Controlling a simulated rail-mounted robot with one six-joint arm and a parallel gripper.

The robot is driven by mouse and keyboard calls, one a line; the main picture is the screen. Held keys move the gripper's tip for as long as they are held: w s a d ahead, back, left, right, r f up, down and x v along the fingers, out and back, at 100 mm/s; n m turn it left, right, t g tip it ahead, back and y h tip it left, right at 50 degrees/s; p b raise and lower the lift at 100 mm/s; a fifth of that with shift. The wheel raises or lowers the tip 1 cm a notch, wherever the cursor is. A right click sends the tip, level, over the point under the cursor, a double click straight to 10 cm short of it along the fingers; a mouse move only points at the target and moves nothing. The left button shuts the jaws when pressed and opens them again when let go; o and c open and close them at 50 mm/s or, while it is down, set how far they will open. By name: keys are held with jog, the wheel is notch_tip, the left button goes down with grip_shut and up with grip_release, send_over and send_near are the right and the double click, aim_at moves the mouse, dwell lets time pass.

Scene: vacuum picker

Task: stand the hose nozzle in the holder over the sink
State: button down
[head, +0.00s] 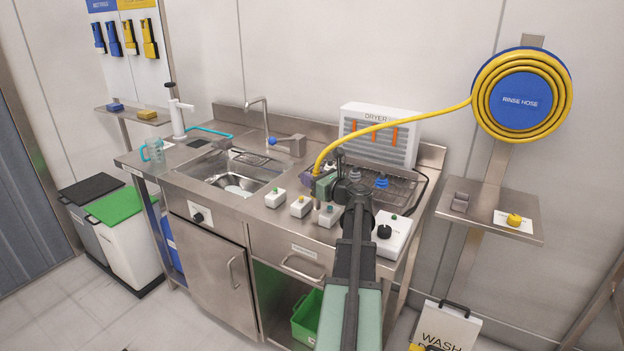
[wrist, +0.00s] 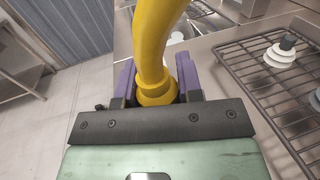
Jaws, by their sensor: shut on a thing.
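My gripper (head: 312,182) is above the counter, right of the sink, with its purple jaws shut. In the wrist view the jaws (wrist: 158,85) close around a yellow collar (wrist: 157,90) at the end of the yellow hose, where the nozzle is. The nozzle's lower part is hidden behind the gripper. The hose (head: 400,121) runs up from the gripper to the wall reel. The sink (head: 230,172) is to the left of the gripper. A grey block-like bracket (head: 296,144), apparently the holder, stands at the sink's back right, apart from the gripper.
A steel tap (head: 265,118) rises behind the sink. A wire rack (head: 400,187) with suction cups and the dryer (head: 380,135) are at the right. Several small button boxes (head: 300,206) line the counter front. The reel (head: 521,95) hangs on the right wall.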

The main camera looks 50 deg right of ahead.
notch_tip(320, 180, up, 17)
jog(key=p, duration=1.5)
jog(key=shift+r, duration=0.1)
